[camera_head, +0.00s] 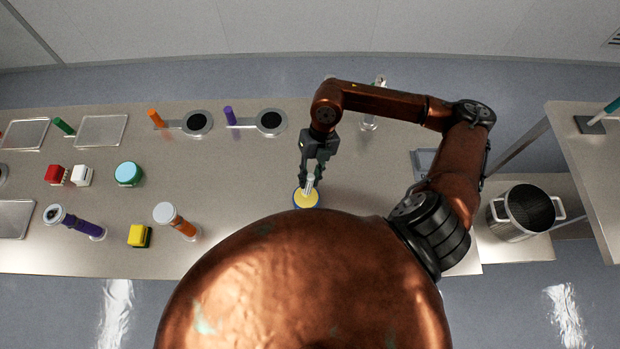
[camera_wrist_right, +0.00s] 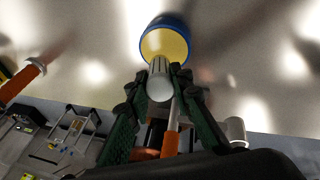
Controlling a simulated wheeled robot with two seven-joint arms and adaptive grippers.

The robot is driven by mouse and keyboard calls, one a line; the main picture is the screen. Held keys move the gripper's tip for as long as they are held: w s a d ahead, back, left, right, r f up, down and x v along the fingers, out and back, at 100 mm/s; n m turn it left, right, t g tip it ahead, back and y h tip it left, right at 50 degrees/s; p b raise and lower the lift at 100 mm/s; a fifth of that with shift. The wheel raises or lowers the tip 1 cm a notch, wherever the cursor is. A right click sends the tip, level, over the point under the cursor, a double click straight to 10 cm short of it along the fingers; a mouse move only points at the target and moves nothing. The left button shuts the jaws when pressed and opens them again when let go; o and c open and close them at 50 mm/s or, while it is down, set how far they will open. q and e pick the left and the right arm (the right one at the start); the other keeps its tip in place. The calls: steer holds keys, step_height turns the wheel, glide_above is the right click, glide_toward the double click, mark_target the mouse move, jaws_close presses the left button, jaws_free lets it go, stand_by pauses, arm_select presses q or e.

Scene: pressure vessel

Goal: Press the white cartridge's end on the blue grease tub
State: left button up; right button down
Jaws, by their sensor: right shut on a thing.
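The blue grease tub (camera_head: 297,201), filled with yellow grease, stands on the bench near its front edge in the head view. It also shows at the top of the wrist view (camera_wrist_right: 146,36). My right gripper (camera_head: 311,173) is above the tub and shut on the white cartridge (camera_head: 309,186). In the wrist view, the ribbed white cartridge (camera_wrist_right: 160,85) sits between the dark fingertips (camera_wrist_right: 155,88). Its far end overlaps the yellow grease there; I cannot tell whether it touches. My left gripper is not in view.
To the left stand a yellow block (camera_head: 138,236), an orange cylinder with a white top (camera_head: 168,214) and a teal-topped round tub (camera_head: 129,174). A clear cylinder (camera_head: 370,121) stands behind my right arm. A metal pot (camera_head: 522,212) is at the right. The bench around the blue tub is clear.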

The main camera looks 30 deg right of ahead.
steer(key=shift+r+p, duration=1.15)
steer(key=shift+r, duration=1)
